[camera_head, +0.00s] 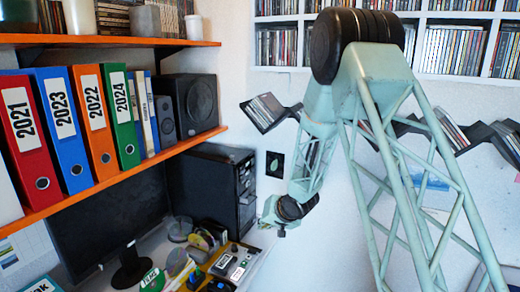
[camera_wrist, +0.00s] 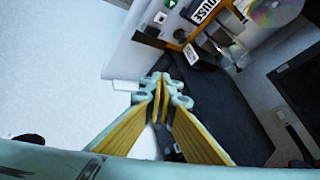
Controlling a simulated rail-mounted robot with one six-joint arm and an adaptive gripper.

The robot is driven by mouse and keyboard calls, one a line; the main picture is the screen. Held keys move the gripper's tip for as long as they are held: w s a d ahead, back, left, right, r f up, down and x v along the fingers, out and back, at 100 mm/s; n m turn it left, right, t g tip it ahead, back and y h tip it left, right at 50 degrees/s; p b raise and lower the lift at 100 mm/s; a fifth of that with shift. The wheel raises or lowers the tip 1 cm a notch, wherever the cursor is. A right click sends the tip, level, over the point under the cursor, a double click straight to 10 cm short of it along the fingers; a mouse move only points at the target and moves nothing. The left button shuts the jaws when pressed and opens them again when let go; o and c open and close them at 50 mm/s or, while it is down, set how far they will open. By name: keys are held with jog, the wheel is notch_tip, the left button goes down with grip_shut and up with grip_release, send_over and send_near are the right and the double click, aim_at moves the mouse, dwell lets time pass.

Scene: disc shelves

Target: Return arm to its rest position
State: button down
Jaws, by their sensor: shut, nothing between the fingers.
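My arm shows in the head view as pale green lattice links with a black joint at the top. It reaches up from the lower right and hangs down to the left in front of the white wall. My gripper (camera_head: 272,218) is small in that view, near the right end of the desk. In the wrist view my gripper (camera_wrist: 161,80) shows pale green fingers with yellow inner pads. The fingertips are together with nothing between them.
Orange shelves (camera_head: 120,181) with binders and speakers stand at left. A monitor (camera_head: 105,225) and black computer tower (camera_head: 215,185) are below. Small items and discs (camera_head: 200,243) cover the desk. Slanted dark disc racks (camera_head: 268,112) and white disc shelves (camera_head: 430,77) line the wall.

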jog(key=s+d+r+h, duration=0.1)
jog(key=s+d+r, duration=0.35)
jog(key=r, duration=0.35)
jog(key=s+d+r+h, duration=0.2)
jog(key=s+d+r, duration=0.1)
jog(key=d+r, duration=0.4)
jog(key=s+d+r+h, duration=0.1)
jog(key=s+d+r, duration=0.2)
jog(key=s+r, duration=0.45)
jog(key=s+d+r+h, duration=0.1)
jog(key=s+d+r, duration=0.3)
jog(key=s+r, duration=0.3)
jog(key=s+r+g, duration=0.1)
jog(key=s+r, duration=0.1)
jog(key=s, duration=1.8)
jog(key=s+d+r+n+g, duration=0.1)
jog(key=s+r+g, duration=0.1)
jog(key=s, duration=1.9)
jog(key=shift+d+r+g+y, duration=0.25)
jog(key=shift+r+g+y, duration=0.05)
jog(key=shift+r+y, duration=0.1)
